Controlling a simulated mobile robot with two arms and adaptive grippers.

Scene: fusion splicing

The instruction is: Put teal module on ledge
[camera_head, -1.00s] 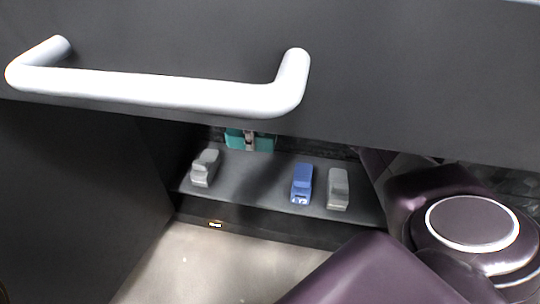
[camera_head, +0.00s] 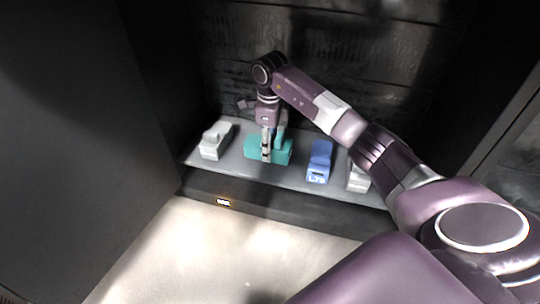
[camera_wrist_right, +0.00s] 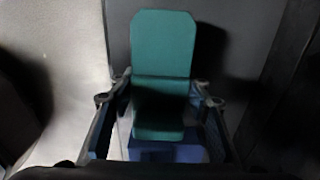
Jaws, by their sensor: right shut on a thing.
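The teal module (camera_head: 282,152) is at the grey ledge (camera_head: 225,163), between a grey module and a blue module in the head view. My right gripper (camera_head: 266,151) reaches down from above and is shut on the teal module. In the right wrist view the teal module (camera_wrist_right: 162,45) stands between the two fingers, its lower part in shadow. I cannot tell whether it rests on the ledge or is just above it. My left gripper is not in view.
A grey module (camera_head: 215,140) stands at the ledge's left and the blue module (camera_head: 319,161) is right of the teal one. Another grey module (camera_head: 357,178) is partly hidden by my right arm. A dark side panel (camera_head: 75,130) borders the left; a dark wall (camera_head: 340,60) stands behind.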

